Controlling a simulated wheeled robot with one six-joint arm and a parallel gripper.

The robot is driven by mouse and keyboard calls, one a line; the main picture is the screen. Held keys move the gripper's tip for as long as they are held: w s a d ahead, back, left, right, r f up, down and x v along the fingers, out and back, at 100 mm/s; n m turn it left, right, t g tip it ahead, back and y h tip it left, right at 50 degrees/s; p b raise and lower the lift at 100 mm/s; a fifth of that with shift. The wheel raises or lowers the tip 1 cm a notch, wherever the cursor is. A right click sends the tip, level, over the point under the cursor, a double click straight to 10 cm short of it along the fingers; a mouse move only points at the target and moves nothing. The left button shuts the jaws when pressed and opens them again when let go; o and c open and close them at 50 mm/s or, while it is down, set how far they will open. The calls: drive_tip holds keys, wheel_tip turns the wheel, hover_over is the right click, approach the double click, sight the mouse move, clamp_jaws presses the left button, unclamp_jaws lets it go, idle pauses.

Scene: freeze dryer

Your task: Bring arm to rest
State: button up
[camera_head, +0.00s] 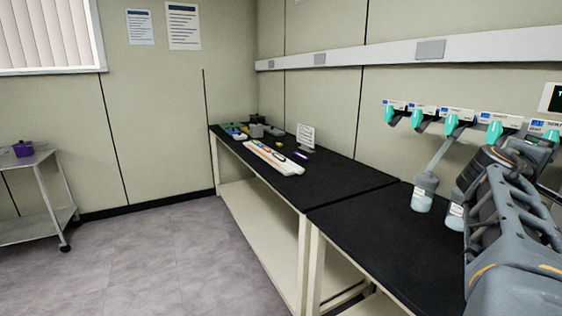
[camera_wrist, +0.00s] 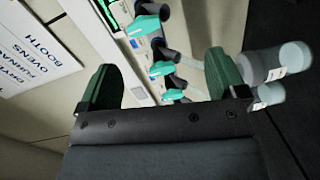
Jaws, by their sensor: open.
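My gripper (camera_wrist: 165,80) shows in the wrist view with its two green fingers spread apart and nothing between them. Beyond the fingers, the freeze dryer's teal valves (camera_wrist: 160,69) show, and a row of them (camera_head: 451,124) also shows at the right in the head view. In the head view my grey arm (camera_head: 520,225) fills the right edge, in front of part of the dryer. My gripper's fingers cannot be made out there. Clear flasks (camera_head: 424,192) with pale contents hang below the valves, and flasks (camera_wrist: 268,95) also show right of the fingers in the wrist view.
A black-topped bench (camera_head: 340,180) runs along the wall. A white strip rack (camera_head: 273,158), a small sign (camera_head: 306,135) and several small items stand at its far end. A metal cart (camera_head: 35,195) with a purple container (camera_head: 23,149) is at left. The floor between is clear.

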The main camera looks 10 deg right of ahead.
drive_tip(key=w+a+f+m+y+p, duration=0.35)
drive_tip(key=a+f+y+p, duration=0.4)
drive_tip(key=a+f, duration=0.8)
drive_tip(key=s+a+f+n+y+p, duration=0.1)
drive_tip(key=a+y+p, duration=0.3)
drive_tip(key=a, duration=0.7)
drive_tip(key=s+a+f+n+y+p, duration=0.1)
drive_tip(key=a+y, duration=0.4)
drive_tip(key=a, duration=0.5)
drive_tip(key=s+p, duration=0.1)
drive_tip(key=p, duration=0.1)
drive_tip(key=shift+s+a+f+g+p, duration=0.2)
drive_tip(key=shift+s+a+g+p, duration=0.15)
drive_tip(key=shift+s+g+p, duration=0.05)
